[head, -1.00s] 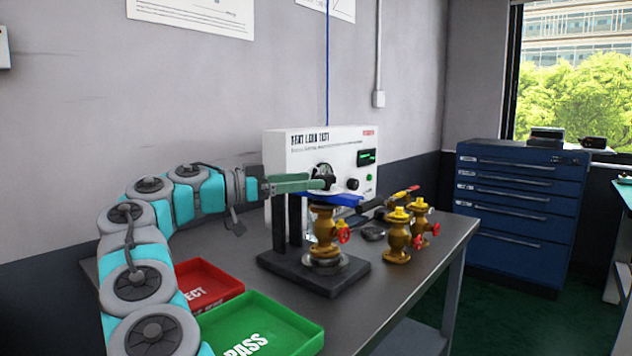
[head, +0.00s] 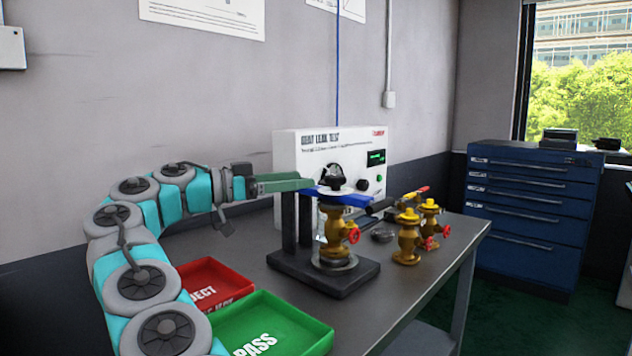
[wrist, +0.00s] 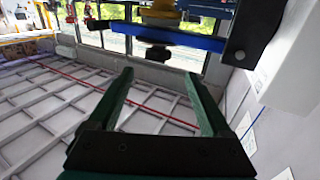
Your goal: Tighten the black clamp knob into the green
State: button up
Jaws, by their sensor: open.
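A brass valve (head: 335,232) with a red handwheel stands under the bar on the black fixture. My gripper (head: 312,183), with green fingers, is level with the knob and just left of it, apart from it. In the wrist view my gripper (wrist: 159,73) is open and empty, and the knob (wrist: 157,54) shows just past the fingertips, between their lines. No green mark can be made out on the disc.
The white leak test box (head: 300,155) stands behind the fixture. Two more brass valves (head: 408,240) stand at right. The red reject tray (head: 215,280) and green pass tray (head: 285,325) lie at the front left.

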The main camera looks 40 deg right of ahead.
aim_at(331, 180)
jog(key=shift+s+d+f+n+t+b, duration=0.1)
jog(key=shift+s+d+n+t+b, duration=0.35)
jog(key=shift+s+n+t, duration=1)
jog(key=shift+s+r+n+t+b, duration=0.1)
jog(key=shift+s+n+t+b, duration=0.5)
jog(key=shift+t, duration=1.55)
jog(key=shift+s+d+f+n+t+b, duration=0.1)
jog(key=shift+s+d+n+t+b, duration=0.15)
jog(key=shift+s+n+t+b, duration=0.95)
jog(key=shift+n+t, duration=0.25)
jog(key=shift+t, duration=0.35)
jog(key=shift+w+p+x, duration=0.2)
jog(key=shift+p+x, duration=0.45)
jog(key=shift+x, duration=1.4)
jog(key=shift+w+p+x, duration=0.25)
jog(key=shift+p+x, duration=0.35)
jog(key=shift+x, duration=1.45)
jog(key=shift+a, duration=0.1)
grip_shut()
